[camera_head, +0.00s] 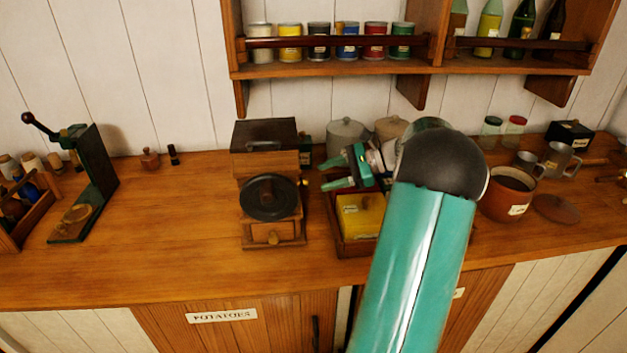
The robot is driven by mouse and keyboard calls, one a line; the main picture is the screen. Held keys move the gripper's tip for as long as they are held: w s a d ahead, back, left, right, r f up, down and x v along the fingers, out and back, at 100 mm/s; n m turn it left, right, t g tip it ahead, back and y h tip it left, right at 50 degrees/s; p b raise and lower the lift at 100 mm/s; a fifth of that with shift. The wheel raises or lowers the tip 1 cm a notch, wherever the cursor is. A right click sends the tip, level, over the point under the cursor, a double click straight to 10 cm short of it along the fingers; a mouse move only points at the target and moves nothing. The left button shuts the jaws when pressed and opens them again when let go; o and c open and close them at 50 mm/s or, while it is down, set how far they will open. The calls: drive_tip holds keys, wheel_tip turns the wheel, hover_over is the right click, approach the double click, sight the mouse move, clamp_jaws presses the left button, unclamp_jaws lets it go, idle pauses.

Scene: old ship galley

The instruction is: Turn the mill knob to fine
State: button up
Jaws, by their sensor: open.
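The mill (263,160) is a dark wooden box on the counter, left of my gripper. A round black wheel (270,197) is on its front, and a drawer with a small pale knob (273,237) is below. A small brass knob (304,183) shows at the mill's right side; its setting and any fine mark are too small to read. My gripper (324,175) points left, its two green fingers apart with nothing seen between them. Its fingertips are just right of the brass knob; I cannot tell whether they touch it.
A wooden tray (337,234) with a yellow item stands below my gripper. Lidded pots (346,137) are behind it. A brown pot (508,194) and metal mugs (558,160) stand at right. A green-black press (90,180) is at left. The counter left of the mill is mostly clear.

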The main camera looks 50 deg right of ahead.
drive_tip(key=shift+x, duration=2.3)
drive_tip(key=c, duration=1)
drive_tip(key=shift+n+t, duration=0.3)
drive_tip(key=shift+n, duration=0.2)
drive_tip(key=o, duration=1)
drive_tip(key=shift+s, duration=0.1)
drive_tip(key=v, duration=1.3)
drive_tip(key=shift+s+r, duration=0.2)
drive_tip(key=shift+s, duration=0.05)
